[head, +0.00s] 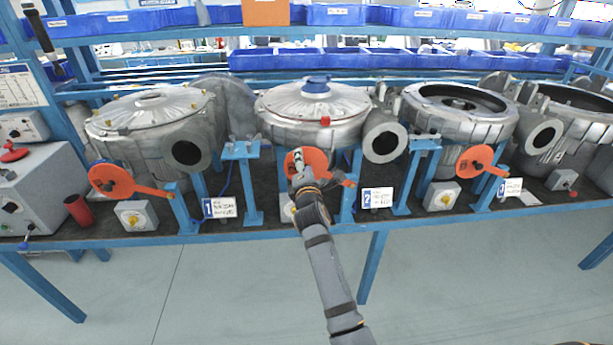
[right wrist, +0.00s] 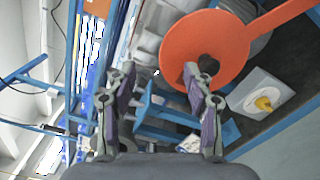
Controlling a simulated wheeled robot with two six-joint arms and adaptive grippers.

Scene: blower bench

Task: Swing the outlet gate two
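Gate two is an orange disc (head: 316,160) with an arm pointing right and slightly down, in front of the middle blower (head: 318,103). Card 2 (head: 377,198) stands to its right. My right gripper (head: 299,168) is at the left part of this disc and hides some of it. In the right wrist view, an orange disc (right wrist: 230,40) with a dark round middle shows beyond one finger. My right gripper (right wrist: 160,95) is open there, its fingers wide apart with nothing held between them. Whether a finger touches the disc I cannot tell. My left gripper is out of view.
Orange gates one (head: 110,180) and three (head: 475,160) stand at the neighbouring blowers. Blue stands (head: 248,185) rise from the bench front. A grey switch box with a yellow knob (right wrist: 264,102) sits close to the disc. A red cup (head: 79,209) stands at left. Floor in front is clear.

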